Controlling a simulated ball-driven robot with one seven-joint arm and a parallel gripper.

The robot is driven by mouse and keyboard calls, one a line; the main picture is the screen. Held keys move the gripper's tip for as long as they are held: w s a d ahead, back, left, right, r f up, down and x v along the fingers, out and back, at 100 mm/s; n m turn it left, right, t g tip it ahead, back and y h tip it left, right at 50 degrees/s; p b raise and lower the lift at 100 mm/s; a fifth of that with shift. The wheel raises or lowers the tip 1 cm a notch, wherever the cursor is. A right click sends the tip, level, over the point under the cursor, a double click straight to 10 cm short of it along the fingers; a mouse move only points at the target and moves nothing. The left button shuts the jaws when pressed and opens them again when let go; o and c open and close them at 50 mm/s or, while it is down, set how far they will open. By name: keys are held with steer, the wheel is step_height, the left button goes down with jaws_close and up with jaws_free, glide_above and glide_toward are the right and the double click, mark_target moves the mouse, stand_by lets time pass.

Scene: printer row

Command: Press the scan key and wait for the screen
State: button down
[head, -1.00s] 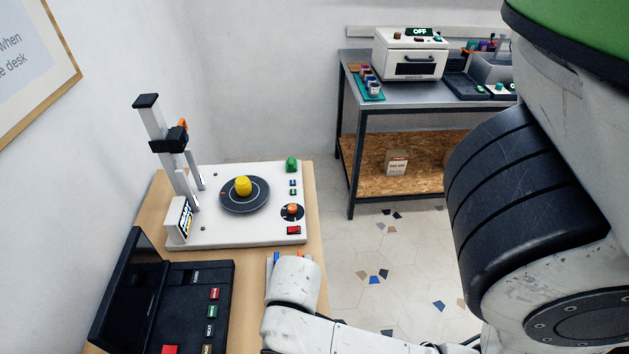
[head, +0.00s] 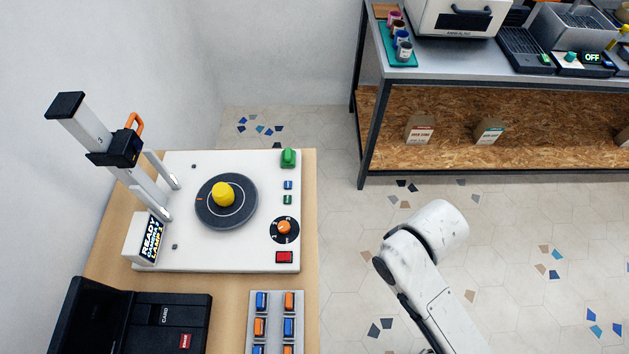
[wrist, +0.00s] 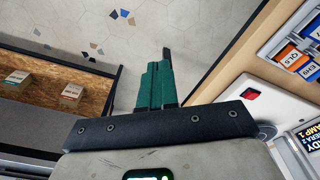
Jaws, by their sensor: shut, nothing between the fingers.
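The white scanner base (head: 180,258) stands on the wooden bench, with a yellow object (head: 222,194) on its dark turntable (head: 240,214). Its tilted screen (head: 151,240) appears to read READY, CAMERA 2, LAMP 1. Along its right side are a green knob (head: 288,158), a small blue key (head: 288,185), a small green key (head: 287,200), an orange dial (head: 284,227) and a red key (head: 284,257). I cannot read which key is scan. In the wrist view my gripper (wrist: 157,70) is shut and empty, over floor; the red key (wrist: 250,94) lies to its right, apart.
A panel of blue and orange switches (head: 274,300) and a black device (head: 150,315) lie in front of the scanner. A metal workbench (head: 460,65) with a shelf of boxes stands at the back right. The floor (head: 340,270) between is clear.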

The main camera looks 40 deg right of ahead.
steer(key=shift+d, duration=0.1)
step_height(320, 180, up, 4)
steer(key=n+t+y+p, duration=0.2)
steer(key=n+t+y, duration=0.4)
steer(key=n, duration=1.1)
glide_above(291, 200)
steer(key=shift+t+h, duration=0.3)
steer(key=shift+f, duration=0.1)
step_height(291, 200, down, 9)
steer(key=b, duration=0.6)
steer(key=shift+b, duration=0.35)
steer(key=shift+f+b, duration=0.3)
